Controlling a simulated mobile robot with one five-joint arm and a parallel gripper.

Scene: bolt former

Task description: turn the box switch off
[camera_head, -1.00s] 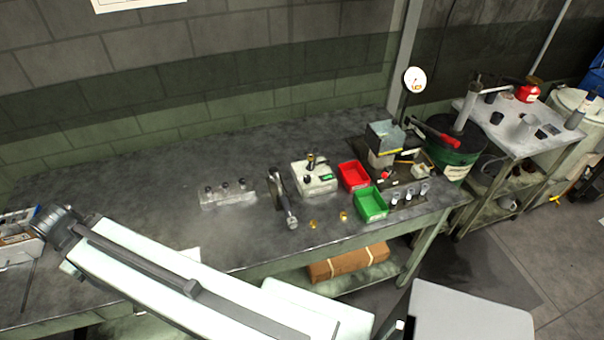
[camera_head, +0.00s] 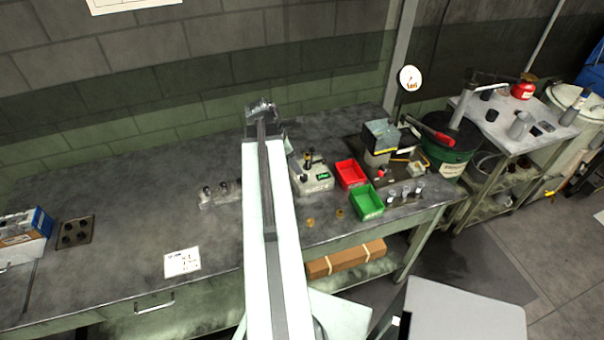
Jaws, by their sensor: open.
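A pale box with dark upright controls and a small green panel, which looks like the box switch (camera_head: 311,183), sits on the workbench just right of my arm. The position of its switch is too small to tell. My gripper (camera_head: 262,106) is at the far end of my white arm, over the back of the bench near the wall. It is left of the box and beyond it, apart from it, and open. My arm hides part of the bench left of the box.
A red bin (camera_head: 351,163) and a green bin (camera_head: 368,214) stand right of the box. A grey press (camera_head: 380,136) with a red-handled lever stands behind them. Clear holders (camera_head: 220,194) lie left of my arm. The bench (camera_head: 130,220) is largely clear at left.

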